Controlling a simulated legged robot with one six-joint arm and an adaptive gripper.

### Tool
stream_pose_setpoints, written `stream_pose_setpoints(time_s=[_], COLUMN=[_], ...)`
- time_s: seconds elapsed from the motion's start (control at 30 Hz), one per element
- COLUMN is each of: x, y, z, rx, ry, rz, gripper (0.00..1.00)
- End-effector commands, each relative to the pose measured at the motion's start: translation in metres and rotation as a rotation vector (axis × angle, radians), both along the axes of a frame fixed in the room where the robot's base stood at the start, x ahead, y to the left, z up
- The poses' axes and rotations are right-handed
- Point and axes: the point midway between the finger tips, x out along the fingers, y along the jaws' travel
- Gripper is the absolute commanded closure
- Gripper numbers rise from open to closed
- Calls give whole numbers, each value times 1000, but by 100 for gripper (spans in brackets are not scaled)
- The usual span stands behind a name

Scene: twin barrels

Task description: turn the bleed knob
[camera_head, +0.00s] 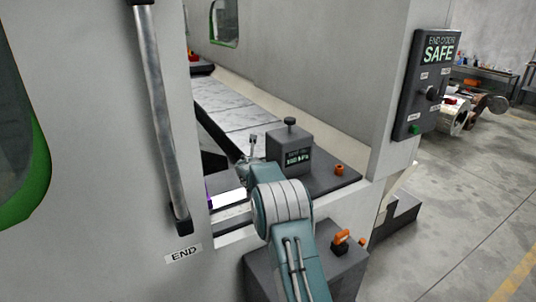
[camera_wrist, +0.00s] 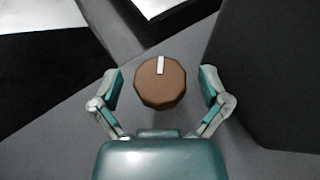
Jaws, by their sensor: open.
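In the wrist view, a round brown knob (camera_wrist: 160,86) with a white pointer mark toward the top of the picture sits on a grey surface. I take it for the bleed knob; no label shows on it. My gripper (camera_wrist: 161,88) is open, with one finger on each side of the knob and a visible gap on both sides. I cannot tell how far the fingertips are above the surface. In the head view my gripper (camera_head: 250,151) is left of a dark box with a readout (camera_head: 289,157), and this knob does not show there.
A smaller orange knob (camera_head: 340,170) stands right of the readout box. An orange-handled valve (camera_head: 342,237) sits on a lower grey block. A door handle (camera_head: 165,120) is at the left, and a control panel (camera_head: 427,85) reading SAFE is at the right.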

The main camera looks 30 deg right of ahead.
Motion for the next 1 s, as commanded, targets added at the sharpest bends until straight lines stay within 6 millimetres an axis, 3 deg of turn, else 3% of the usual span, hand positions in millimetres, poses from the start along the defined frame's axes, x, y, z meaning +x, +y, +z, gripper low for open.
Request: stream_pose_setpoints(time_s=[0.27, 1.0], x=[-1, -95], y=[0, 43], z=[0, 50], rx=[-1, 19], ry=[2, -20], rz=[84, 63], gripper=[4, 4])
